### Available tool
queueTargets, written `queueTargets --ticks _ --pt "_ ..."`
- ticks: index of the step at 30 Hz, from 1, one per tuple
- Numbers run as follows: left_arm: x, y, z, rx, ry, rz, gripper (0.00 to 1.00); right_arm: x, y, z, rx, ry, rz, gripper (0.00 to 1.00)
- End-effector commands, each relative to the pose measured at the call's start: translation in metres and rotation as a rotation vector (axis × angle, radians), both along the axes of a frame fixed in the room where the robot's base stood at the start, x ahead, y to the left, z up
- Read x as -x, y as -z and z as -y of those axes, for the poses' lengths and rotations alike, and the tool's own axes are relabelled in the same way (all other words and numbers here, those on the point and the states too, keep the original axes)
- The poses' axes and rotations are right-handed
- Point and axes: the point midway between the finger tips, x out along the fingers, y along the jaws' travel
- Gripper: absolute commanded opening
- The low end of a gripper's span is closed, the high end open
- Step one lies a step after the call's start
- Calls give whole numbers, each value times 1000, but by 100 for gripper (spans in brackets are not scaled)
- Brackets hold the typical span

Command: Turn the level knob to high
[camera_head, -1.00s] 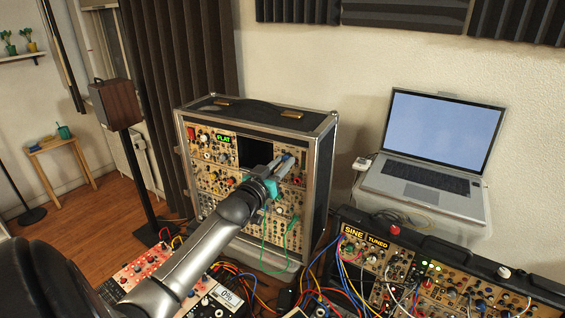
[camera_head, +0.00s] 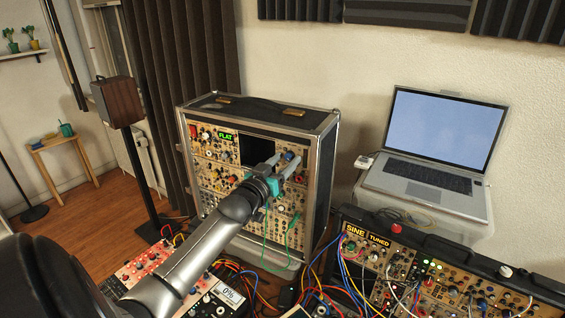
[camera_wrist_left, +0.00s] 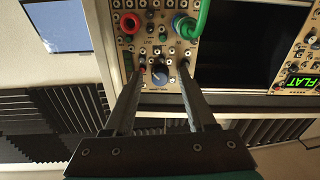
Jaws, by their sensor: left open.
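A blue knob (camera_wrist_left: 160,74) with a pale pointer mark sits on the tan panel of the rack case (camera_head: 325,160). I take it for the level knob; its label is too small to read. It also shows in the head view (camera_head: 289,155) between the fingertips. My left gripper (camera_head: 286,161) is open in front of the panel. In the left wrist view its fingers (camera_wrist_left: 160,70) lie on either side of the knob with visible gaps. I cannot tell how far the tips are from the panel. My right gripper is not in view.
A green cable (camera_wrist_left: 196,28) plugs into the panel close to the knob. A dark screen (camera_wrist_left: 235,45) lies beside that panel. A second synth case (camera_head: 450,265) with many cables stands front right, and a laptop (camera_head: 430,175) sits behind it.

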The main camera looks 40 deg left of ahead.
Motion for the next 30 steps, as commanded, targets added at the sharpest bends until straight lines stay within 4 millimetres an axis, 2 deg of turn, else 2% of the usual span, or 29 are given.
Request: queueTargets --ticks 5,8,30 --pt "7 1 2 1 1 -1 56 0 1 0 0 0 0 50" --pt "18 2 4 2 1 0 56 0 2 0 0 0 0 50" --pt "129 5 29 1 -1 -3 56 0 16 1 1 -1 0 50"
